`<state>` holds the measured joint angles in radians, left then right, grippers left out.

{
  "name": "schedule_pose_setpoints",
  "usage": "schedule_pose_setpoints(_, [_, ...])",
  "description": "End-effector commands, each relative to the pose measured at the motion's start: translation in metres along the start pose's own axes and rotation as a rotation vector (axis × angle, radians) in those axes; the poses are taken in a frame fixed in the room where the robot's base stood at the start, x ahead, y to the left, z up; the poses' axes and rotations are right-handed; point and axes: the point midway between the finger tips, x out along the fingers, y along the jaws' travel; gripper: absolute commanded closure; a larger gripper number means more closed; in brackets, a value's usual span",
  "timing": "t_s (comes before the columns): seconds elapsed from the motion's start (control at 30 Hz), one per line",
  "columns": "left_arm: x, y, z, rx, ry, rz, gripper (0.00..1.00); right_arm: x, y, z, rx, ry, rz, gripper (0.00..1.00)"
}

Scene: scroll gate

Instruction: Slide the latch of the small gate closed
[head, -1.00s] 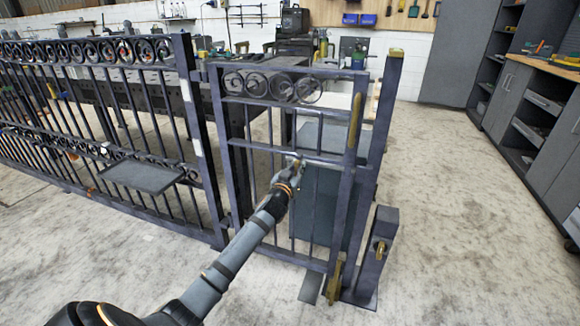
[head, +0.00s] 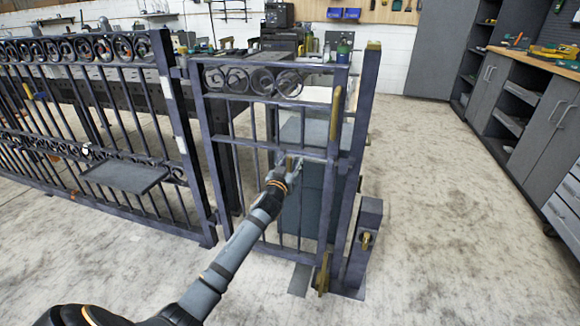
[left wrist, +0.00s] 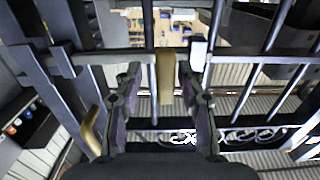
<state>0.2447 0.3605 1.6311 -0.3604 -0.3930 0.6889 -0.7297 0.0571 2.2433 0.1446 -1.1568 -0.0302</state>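The small dark metal gate (head: 208,150) stands upright between the long fence and a dark post (head: 362,110). A horizontal bar (head: 240,143) crosses it at mid height; in the left wrist view this bar (left wrist: 110,57) has a brass latch knob (left wrist: 166,80) hanging from it. My left gripper (head: 291,167) is at the bar on the near side. In the left wrist view my left gripper (left wrist: 159,75) is open, with the knob between its fingertips. The right finger is closer to the knob; whether it touches, I cannot tell. My right gripper is not in view.
A brass pull handle (head: 335,112) is on the gate's right upright. A short post (head: 364,235) with a brass fitting stands on the floor at right. Fence (head: 70,130) with a tray (head: 125,175) is at left. Floor at right is clear, up to cabinets (head: 540,130).

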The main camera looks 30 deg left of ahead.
Motion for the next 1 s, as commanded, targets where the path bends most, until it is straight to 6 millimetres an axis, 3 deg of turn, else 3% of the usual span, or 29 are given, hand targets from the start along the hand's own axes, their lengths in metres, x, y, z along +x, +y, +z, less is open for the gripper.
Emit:
schedule_pose_setpoints(0.13, [-0.019,-0.001,0.001,0.005,-0.001,0.0,0.6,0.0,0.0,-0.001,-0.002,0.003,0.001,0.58])
schedule_pose_setpoints(0.4, [-0.085,0.001,0.002,0.005,-0.003,0.003,0.6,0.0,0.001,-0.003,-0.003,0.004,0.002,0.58])
schedule_pose_setpoints(0.53, [-0.106,0.001,0.002,0.003,-0.003,0.002,0.6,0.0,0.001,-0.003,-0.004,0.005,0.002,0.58])
schedule_pose_setpoints(0.7, [-0.118,0.001,0.001,0.0,-0.001,0.002,0.6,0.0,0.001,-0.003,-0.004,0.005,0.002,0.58])
schedule_pose_setpoints(1.0, [-0.119,0.001,0.001,-0.001,-0.001,0.002,0.6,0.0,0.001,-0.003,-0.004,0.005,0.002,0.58])
